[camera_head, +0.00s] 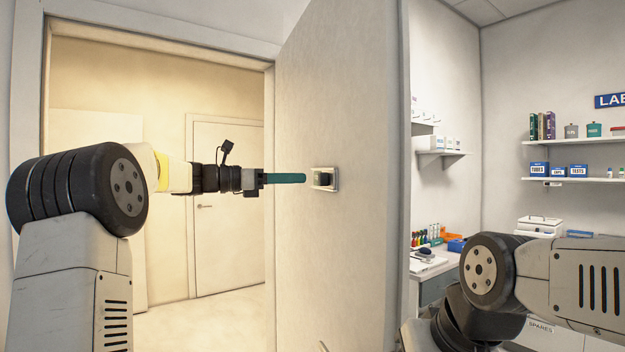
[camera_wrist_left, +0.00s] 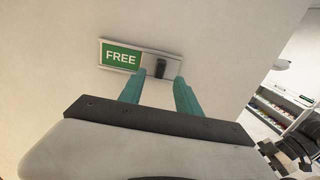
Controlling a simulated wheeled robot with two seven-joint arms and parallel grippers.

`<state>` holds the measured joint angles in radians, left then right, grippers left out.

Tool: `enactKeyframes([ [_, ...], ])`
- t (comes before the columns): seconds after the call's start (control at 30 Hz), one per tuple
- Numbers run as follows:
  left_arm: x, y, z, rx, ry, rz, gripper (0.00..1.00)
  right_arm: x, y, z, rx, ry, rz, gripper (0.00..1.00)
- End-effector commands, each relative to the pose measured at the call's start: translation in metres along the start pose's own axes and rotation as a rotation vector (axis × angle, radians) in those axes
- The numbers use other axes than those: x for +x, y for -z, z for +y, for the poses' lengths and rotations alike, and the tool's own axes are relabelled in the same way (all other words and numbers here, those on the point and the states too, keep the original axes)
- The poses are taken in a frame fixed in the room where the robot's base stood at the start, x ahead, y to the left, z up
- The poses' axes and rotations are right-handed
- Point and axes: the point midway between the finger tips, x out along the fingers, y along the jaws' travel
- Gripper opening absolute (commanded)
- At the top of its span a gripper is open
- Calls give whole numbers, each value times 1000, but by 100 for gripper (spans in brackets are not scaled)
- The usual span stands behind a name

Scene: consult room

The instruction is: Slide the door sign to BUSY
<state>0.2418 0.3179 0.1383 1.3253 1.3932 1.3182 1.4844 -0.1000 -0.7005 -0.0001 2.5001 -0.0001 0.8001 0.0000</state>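The door sign (camera_head: 333,186) is a small framed plate on the face of the open door. In the left wrist view the door sign (camera_wrist_left: 119,66) shows a green panel reading FREE on its left and a dark slider knob (camera_wrist_left: 161,68) on its right. My left gripper (camera_head: 304,178) points at the sign, its teal fingertips just short of it. In the left wrist view the two fingers (camera_wrist_left: 158,82) are spread apart, with the knob between and just beyond the tips; contact cannot be told. My right arm shows at the lower right, but its gripper is out of view.
The door (camera_head: 365,110) stands open, its edge facing right. Behind it on the left is a doorway with another white door (camera_head: 229,215). On the right are shelves (camera_head: 570,143) with boxes and books, and a counter with a clipboard (camera_head: 428,263).

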Motion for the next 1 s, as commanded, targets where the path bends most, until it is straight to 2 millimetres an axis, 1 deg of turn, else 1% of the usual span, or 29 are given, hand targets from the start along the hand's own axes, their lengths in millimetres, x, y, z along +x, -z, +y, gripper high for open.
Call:
enactKeyframes([
  [0.03,10,0,-1,0,4,0,40,0,0,0,0,0,0,36],
  [0.1,22,1,-1,1,4,1,40,0,0,0,0,0,0,36],
  [0.3,50,1,-1,2,2,2,40,0,0,0,0,0,0,36],
  [0.43,58,1,-1,3,1,2,40,0,0,0,0,0,0,36],
  [0.7,59,1,0,3,0,3,40,0,0,0,0,0,0,36],
  [0.77,59,1,0,3,0,3,30,0,0,0,0,0,0,36],
  [0.9,59,1,0,3,0,3,3,0,0,0,0,0,0,36],
  [0.93,59,1,-1,3,0,3,0,0,0,0,0,0,0,36],
  [1.0,59,1,-1,3,0,3,0,0,0,0,0,0,0,36],
])
